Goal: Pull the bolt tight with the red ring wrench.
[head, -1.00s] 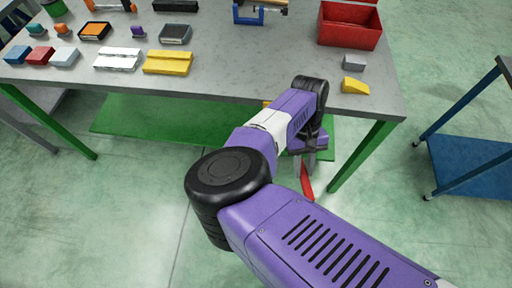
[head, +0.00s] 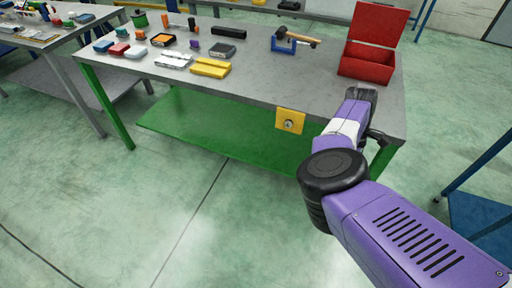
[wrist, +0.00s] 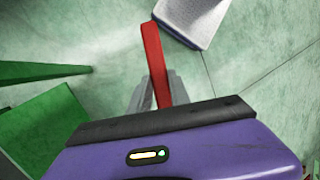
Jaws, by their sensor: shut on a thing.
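The bolt (head: 289,124) is a small grey head on a yellow plate (head: 281,113) at the front edge of the workbench in the head view. My gripper (wrist: 155,92) is shut on the red wrench (wrist: 154,58) in the wrist view. The wrench's red bar sticks out past the fingertips, and I cannot make out its ring. In the head view my arm hides the gripper and the wrench, at the right end of the bench, right of the bolt. The bolt is not recognisable in the wrist view.
The grey workbench (head: 250,83) has green legs and a green lower shelf (head: 220,125). An open red box (head: 366,65), a hammer on a blue holder (head: 284,46) and a yellow block (head: 210,69) stand on it. A blue cart (head: 480,220) is at the right. The floor in front is clear.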

